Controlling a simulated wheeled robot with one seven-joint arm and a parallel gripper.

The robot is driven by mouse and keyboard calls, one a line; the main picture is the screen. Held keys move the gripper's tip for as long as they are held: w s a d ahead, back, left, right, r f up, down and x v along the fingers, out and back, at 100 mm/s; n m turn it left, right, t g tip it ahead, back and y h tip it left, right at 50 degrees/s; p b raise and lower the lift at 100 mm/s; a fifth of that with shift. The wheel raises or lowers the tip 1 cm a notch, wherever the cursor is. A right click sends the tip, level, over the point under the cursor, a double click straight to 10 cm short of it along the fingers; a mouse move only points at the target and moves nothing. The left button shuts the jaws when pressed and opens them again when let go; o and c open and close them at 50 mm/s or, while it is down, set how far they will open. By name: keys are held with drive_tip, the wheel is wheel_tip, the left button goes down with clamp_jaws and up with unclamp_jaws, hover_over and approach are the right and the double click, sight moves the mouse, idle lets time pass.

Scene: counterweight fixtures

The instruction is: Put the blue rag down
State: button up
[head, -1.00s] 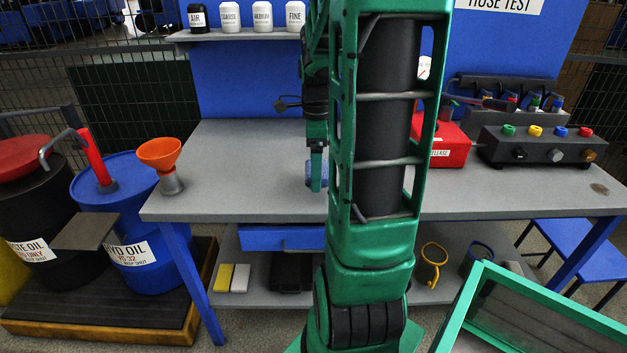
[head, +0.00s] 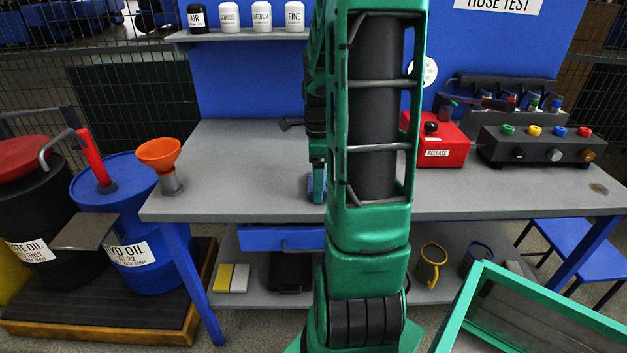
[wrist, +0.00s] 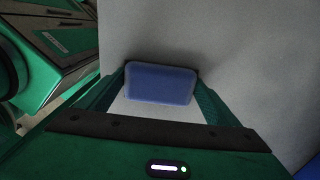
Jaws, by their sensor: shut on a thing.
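The blue rag (wrist: 160,83) is a small blue block-like pad between the two fingers of my gripper (wrist: 158,92) in the wrist view. The fingers are shut on it from both sides. Grey bench surface fills the view behind it. In the head view a bit of the blue rag (head: 311,187) shows beside my green arm, low over or on the grey workbench (head: 240,160) near its front edge. My arm hides most of the gripper there. I cannot tell whether the rag touches the bench top.
An orange funnel (head: 159,155) stands at the bench's left corner. A red release box (head: 440,142) and a dark box with coloured knobs (head: 545,146) stand on the right. The bench left of my arm is clear. A shelf (head: 245,36) with labelled containers hangs above.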

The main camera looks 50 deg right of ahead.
drive_tip(key=shift+a+f, duration=0.1)
drive_tip(key=shift+f, duration=0.15)
